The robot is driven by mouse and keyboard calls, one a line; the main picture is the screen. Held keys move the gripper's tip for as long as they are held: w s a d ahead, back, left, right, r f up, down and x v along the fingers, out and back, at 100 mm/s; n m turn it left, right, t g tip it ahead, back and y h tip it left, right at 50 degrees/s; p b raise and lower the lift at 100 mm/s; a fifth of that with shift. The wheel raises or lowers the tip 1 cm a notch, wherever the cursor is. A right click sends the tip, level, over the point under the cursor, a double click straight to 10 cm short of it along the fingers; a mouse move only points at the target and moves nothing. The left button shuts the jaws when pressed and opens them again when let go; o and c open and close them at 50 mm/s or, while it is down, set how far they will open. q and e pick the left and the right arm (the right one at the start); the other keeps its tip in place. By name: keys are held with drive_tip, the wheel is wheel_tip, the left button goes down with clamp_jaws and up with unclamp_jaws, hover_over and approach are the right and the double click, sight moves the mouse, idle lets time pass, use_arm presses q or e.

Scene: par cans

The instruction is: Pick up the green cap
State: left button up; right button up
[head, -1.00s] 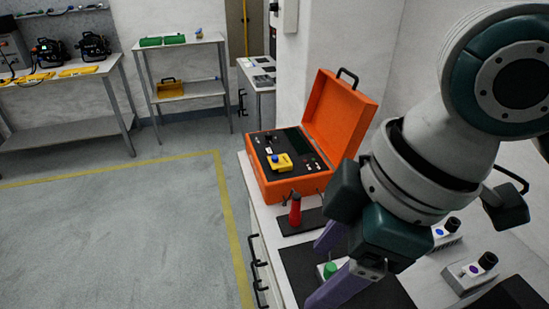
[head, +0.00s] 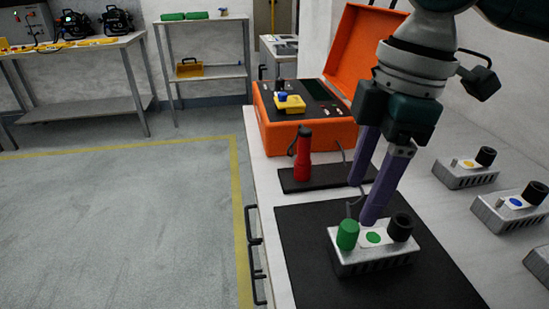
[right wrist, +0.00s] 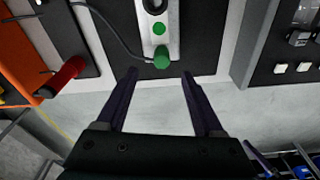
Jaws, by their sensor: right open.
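The green cap (head: 347,234) stands upright at the left end of a grey metal box (head: 372,262) on a black mat (head: 300,240). The box also carries a green dot and a black knob (head: 400,227). My right gripper (head: 362,202) is open and empty, its purple fingers pointing down above and behind the box in the head view. In the right wrist view the green cap (right wrist: 162,57) appears beyond the fingertips, roughly midway between them, with nothing between the fingers. My left gripper is not in view.
A red flashlight-like object (head: 302,155) stands on a black pad left of the right gripper. An open orange case (head: 312,135) is behind it.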

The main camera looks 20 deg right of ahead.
sight(351, 225)
drive_tip(key=f, duration=0.2)
drive_tip(key=f+b, duration=0.1)
drive_tip(key=f, duration=0.4)
drive_tip(key=shift+a+b, duration=0.3)
drive_tip(key=shift+a, duration=0.1)
drive_tip(key=c, duration=0.3)
clamp_jaws()
